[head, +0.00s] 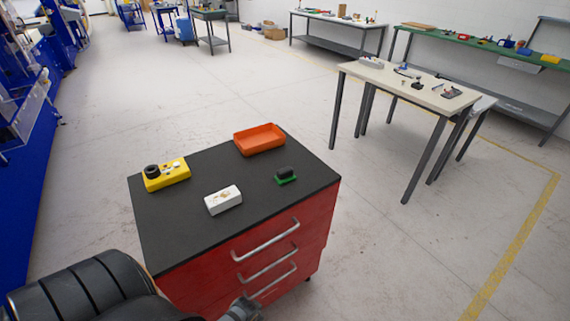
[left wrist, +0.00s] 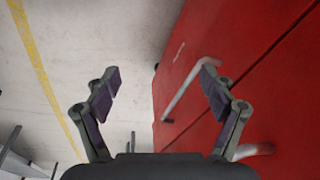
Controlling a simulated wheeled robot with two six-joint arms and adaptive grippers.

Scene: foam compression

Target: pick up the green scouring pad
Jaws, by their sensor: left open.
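The green scouring pad (head: 286,180) lies on the dark top of the red drawer cabinet, near its right front edge. A small black block (head: 286,172) sits on it and hides part of it. My left gripper (left wrist: 158,90) is open and empty in the left wrist view, with the red cabinet front and a drawer handle beyond its fingers. The pad does not show in that view. In the head view only a dark part of what looks like this gripper shows at the bottom edge, low by the drawers and below the pad. My right gripper is not in view.
The cabinet top (head: 190,235) also holds an orange tray (head: 260,140), a white block (head: 223,200) and a yellow box (head: 166,175) with a black round part. Drawer handles (head: 267,240) jut from the front. A cream table (head: 415,85) stands apart at the right.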

